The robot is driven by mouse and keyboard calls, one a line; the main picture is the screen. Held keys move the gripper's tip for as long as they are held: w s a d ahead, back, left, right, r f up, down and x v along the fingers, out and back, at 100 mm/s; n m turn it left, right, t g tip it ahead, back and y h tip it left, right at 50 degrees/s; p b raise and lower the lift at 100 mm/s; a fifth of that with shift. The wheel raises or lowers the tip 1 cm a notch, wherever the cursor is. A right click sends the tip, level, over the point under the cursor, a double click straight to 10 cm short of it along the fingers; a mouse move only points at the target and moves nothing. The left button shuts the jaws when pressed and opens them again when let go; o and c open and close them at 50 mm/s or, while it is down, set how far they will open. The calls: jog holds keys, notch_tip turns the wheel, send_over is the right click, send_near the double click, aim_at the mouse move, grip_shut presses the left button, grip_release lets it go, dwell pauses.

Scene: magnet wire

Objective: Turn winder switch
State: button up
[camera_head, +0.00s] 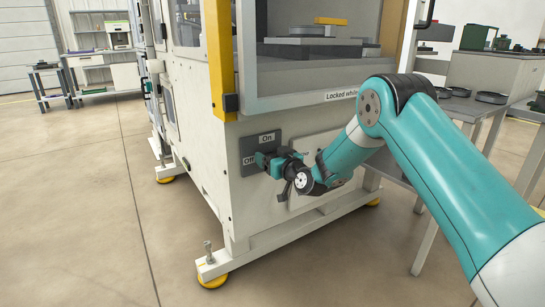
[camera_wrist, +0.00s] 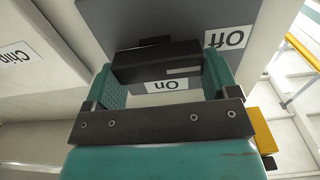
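The winder switch plate (camera_head: 248,145) is dark grey on the machine's lower front. Its "On" label is at the top and its "Off" label at the left. In the wrist view the plate (camera_wrist: 190,20) appears upside down, with "Off" to the right and "On" below the handle. The black switch handle (camera_wrist: 157,63) lies crosswise between my gripper's two teal fingers (camera_wrist: 165,80). My gripper (camera_head: 268,161) is at the plate in the head view. The fingers are wide apart, one at each end of the handle. Firm contact cannot be told.
The machine (camera_head: 215,120) has a yellow post and a window above the switch. A grey table (camera_head: 480,108) with dark round parts stands at the right. Shelves and a bench (camera_head: 105,65) stand far left. The floor at left is clear.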

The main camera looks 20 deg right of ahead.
jog(key=shift+c, duration=1.4)
jog(key=m+p, duration=0.1)
jog(key=m, duration=0.2)
jog(key=shift+d+m+p, duration=0.2)
jog(key=shift+m+p, duration=0.2)
jog(key=m+p, duration=0.2)
jog(key=m, duration=0.2)
jog(key=shift+w+d+m, duration=0.1)
jog(key=shift+d+m, duration=0.05)
jog(key=shift+m, duration=0.15)
jog(key=shift+d+f+m+p, duration=0.1)
jog(key=shift+f+m+p, duration=0.1)
jog(key=shift+m+p, duration=1.05)
jog(key=shift+f+m+p, duration=0.25)
jog(key=shift+m+p, duration=0.2)
jog(key=shift+m, duration=1.5)
jog(key=shift+d+f+m+p, duration=0.1)
jog(key=shift+f+m+p, duration=0.1)
jog(key=shift+m+p, duration=1.05)
jog(key=shift+m+b, duration=0.35)
jog(key=shift+m, duration=0.1)
